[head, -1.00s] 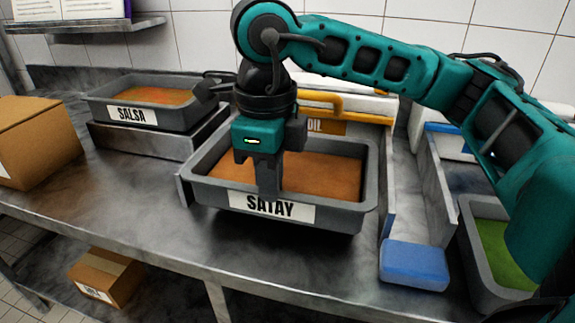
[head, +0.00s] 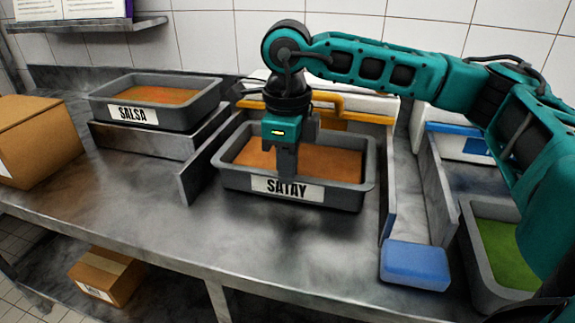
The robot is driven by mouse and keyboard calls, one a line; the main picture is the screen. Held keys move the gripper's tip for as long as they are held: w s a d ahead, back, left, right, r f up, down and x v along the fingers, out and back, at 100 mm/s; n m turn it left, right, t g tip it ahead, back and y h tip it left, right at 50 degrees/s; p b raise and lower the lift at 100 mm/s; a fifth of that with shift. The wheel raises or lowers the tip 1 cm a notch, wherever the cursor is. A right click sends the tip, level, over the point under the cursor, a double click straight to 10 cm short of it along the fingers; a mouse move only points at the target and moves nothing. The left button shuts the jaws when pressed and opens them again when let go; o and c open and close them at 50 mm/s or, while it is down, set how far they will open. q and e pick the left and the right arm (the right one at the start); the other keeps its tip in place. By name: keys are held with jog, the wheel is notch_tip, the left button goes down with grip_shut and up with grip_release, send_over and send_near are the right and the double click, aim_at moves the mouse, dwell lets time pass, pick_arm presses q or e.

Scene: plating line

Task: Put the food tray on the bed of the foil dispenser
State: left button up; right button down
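The grey food tray labelled SATAY (head: 235,180), filled with orange-brown food, is level between the side walls of the foil dispenser (head: 392,190). The dispenser has a yellow bar and an orange label at the back, partly hidden by my arm. My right gripper (head: 287,172) points down at the middle of the tray's front wall and is shut on it; one finger shows in front of the label. The tray covers most of the bed, and I cannot tell whether its underside touches it. My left gripper is not in view.
A SALSA tray (head: 210,98) sits on a metal stand at the left. A cardboard box (head: 40,140) stands at the far left. A blue block (head: 414,264) and a green-filled tray (head: 475,250) are at the right. The counter's front middle is clear.

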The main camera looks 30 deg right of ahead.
jog(key=shift+f, duration=0.1)
jog(key=c, duration=1.3)
grip_release()
jog(key=shift+c, duration=0.2)
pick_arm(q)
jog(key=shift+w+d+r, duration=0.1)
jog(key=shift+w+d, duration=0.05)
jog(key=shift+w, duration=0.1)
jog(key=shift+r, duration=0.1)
pick_arm(e)
jog(key=shift+r, duration=0.35)
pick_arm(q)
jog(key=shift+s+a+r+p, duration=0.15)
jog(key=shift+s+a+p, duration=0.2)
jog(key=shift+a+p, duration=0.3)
pick_arm(e)
notch_tip(320, 180, up, 12)
jog(key=shift+f, duration=0.2)
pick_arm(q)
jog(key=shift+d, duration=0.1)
pick_arm(e)
jog(key=shift+s+a, duration=0.1)
